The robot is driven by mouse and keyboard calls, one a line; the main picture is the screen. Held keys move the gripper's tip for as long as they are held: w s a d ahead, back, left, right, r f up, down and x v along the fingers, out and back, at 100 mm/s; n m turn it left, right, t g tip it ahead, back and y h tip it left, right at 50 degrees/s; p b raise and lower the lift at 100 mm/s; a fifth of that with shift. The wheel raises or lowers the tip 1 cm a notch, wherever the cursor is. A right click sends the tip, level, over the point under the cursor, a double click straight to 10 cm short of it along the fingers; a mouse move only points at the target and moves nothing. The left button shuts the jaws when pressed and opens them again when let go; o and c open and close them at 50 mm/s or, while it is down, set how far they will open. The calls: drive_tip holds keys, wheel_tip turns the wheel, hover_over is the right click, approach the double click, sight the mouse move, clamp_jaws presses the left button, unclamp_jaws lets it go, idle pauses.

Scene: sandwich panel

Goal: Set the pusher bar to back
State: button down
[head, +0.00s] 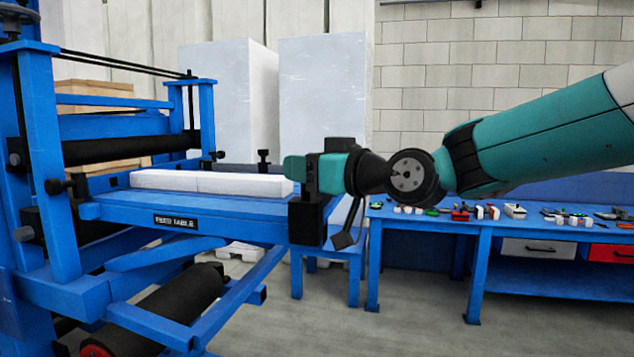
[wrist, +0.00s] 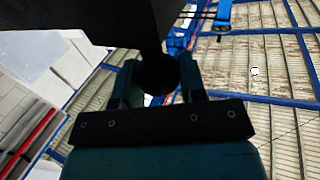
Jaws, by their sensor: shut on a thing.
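My gripper (head: 293,169) is at the right end of the blue feed table (head: 190,207), its teal fingers pointing left. In the wrist view my gripper (wrist: 160,80) is shut on a dark round knob (wrist: 158,73). A large dark block (wrist: 80,35) lies just beyond the knob there. In the head view a black block (head: 305,222) sits at the table's right end, below the fingers. The fingers and hand hide the knob in the head view. I cannot make out the pusher bar as a whole, nor its position.
A long white slab (head: 210,183) lies on the feed table. Black rollers (head: 130,148) and blue frame posts stand at left. A blue workbench (head: 480,222) with small parts is at right. Two tall pale blocks (head: 322,95) stand behind. Grey floor is open in front.

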drive_tip(key=shift+d, duration=0.1)
drive_tip(key=c, duration=1.1)
unclamp_jaws()
drive_tip(key=o, duration=0.3)
drive_tip(key=shift+d, duration=0.25)
drive_tip(key=shift+o, duration=0.2)
drive_tip(key=shift+a, duration=0.15)
drive_tip(key=b+v, duration=0.7)
drive_tip(key=v, duration=1)
drive_tip(key=shift+s+d, duration=0.2)
drive_tip(key=shift+d, duration=0.05)
